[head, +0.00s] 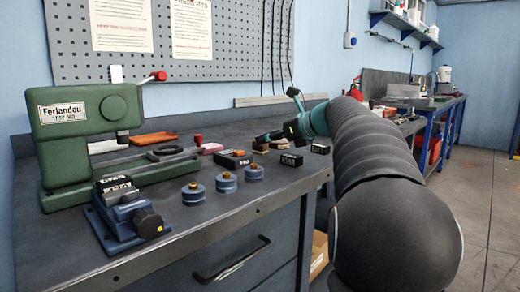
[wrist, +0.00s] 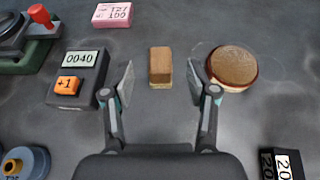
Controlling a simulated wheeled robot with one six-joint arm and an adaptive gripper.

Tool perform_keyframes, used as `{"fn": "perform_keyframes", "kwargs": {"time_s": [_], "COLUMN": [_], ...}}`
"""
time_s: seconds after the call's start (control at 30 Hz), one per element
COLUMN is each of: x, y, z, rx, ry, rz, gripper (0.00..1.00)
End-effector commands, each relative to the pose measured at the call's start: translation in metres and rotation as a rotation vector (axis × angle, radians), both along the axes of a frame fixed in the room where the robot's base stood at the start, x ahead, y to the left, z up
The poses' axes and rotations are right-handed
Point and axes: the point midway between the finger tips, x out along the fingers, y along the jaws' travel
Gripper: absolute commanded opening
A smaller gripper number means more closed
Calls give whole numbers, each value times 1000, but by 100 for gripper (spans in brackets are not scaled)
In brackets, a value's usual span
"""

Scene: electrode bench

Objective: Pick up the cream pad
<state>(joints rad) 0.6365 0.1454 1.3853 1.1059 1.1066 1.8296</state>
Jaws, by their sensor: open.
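My gripper is open and empty. Whether the fingertips are down at the block's height I cannot tell. In the head view my gripper (head: 268,138) is low over the bench, near the block, which is small and partly hidden there.
A round brown piece with a red rim (wrist: 232,68) sits just beside the right finger. A dark box with a display (wrist: 80,75) is left of the left finger. A pink block (wrist: 113,14) lies farther back. A black labelled block (wrist: 282,163) is at lower right.

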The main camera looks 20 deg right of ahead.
Motion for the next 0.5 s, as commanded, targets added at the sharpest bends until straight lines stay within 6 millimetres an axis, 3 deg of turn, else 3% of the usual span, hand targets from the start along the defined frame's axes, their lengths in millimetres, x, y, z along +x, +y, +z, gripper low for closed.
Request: {"fn": "perform_keyframes", "kwargs": {"time_s": [0.17,0.5], "x": [7,42], "y": [2,18], "z": [-5,-21], "rx": [0,-1], "ry": [1,1], "rz": [-1,-2], "gripper": [58,58]}}
